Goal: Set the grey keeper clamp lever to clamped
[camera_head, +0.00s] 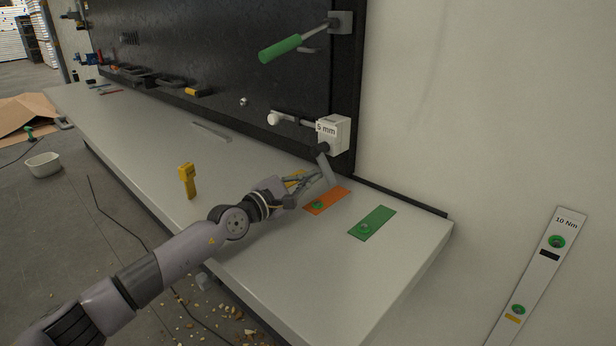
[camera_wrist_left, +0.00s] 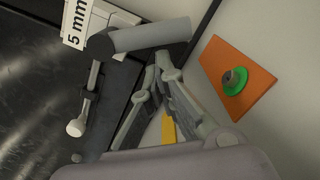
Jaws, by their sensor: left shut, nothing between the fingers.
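The grey keeper clamp lever (camera_head: 328,170) hangs down and slightly right from a dark pivot below the white block (camera_head: 334,134) marked "5 mm". In the left wrist view the lever (camera_wrist_left: 152,37) runs from its dark pivot across the top of the picture, next to the white block (camera_wrist_left: 75,22). My left gripper (camera_head: 322,174) is shut and empty, low over the bench beside the lever's lower part. In the left wrist view its fingertips (camera_wrist_left: 160,68) are close to the lever; I cannot tell whether they touch. My right gripper is not in view.
A white-knobbed rod (camera_head: 273,118) and a green-handled lever (camera_head: 280,49) project from the black panel. An orange plate (camera_head: 338,195) and a green plate (camera_head: 378,217), each with a knob, lie on the bench (camera_head: 290,262). A yellow tool (camera_head: 187,179) stands to the left.

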